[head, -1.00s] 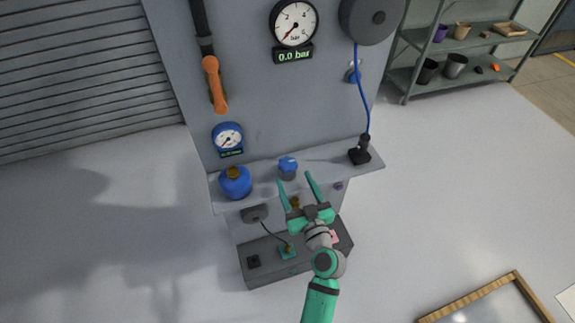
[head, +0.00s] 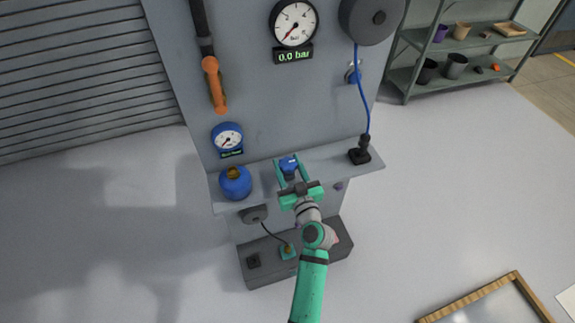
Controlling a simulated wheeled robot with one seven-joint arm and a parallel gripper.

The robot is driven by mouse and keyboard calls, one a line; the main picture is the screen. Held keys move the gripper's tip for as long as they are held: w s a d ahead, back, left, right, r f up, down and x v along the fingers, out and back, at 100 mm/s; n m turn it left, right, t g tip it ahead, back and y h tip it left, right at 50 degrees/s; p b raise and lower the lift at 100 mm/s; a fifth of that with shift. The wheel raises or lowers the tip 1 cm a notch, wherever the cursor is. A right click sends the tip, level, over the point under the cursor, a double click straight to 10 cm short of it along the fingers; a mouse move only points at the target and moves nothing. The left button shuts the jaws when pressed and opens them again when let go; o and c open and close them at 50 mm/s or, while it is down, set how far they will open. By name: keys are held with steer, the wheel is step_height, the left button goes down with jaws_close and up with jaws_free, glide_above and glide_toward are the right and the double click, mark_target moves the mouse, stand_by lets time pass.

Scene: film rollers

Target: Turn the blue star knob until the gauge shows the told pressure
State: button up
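The blue star knob (head: 289,163) stands on the grey shelf of the panel, near its middle. My gripper (head: 290,172) reaches over the shelf from the front, with one green finger on each side of the knob. The fingers look parted around it; whether they touch it cannot be told. The knob's lower part is partly hidden by my gripper.
A blue round canister (head: 235,182) stands left on the shelf (head: 325,163), below a small blue gauge (head: 227,136). A black fitting (head: 360,152) with a blue hose (head: 364,95) stands right. An orange-handled lever (head: 214,85) hangs on the panel. A dark box (head: 268,262) lies below.

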steer(key=shift+c, duration=1)
steer(key=shift+f+h, duration=0.1)
steer(key=shift+h, duration=0.2)
steer(key=shift+f+m+h, duration=0.15)
steer(key=shift+m+h, duration=0.75)
steer(key=shift+h, duration=0.2)
steer(key=shift+f+m+t+h, duration=0.1)
steer(key=shift+m+t+h, duration=0.25)
steer(key=shift+h, duration=0.25)
steer(key=shift+m+h, duration=0.25)
steer(key=shift+h, duration=0.05)
steer(key=o, duration=1.1)
steer(key=shift+r, duration=0.2)
steer(key=shift+c, duration=0.2)
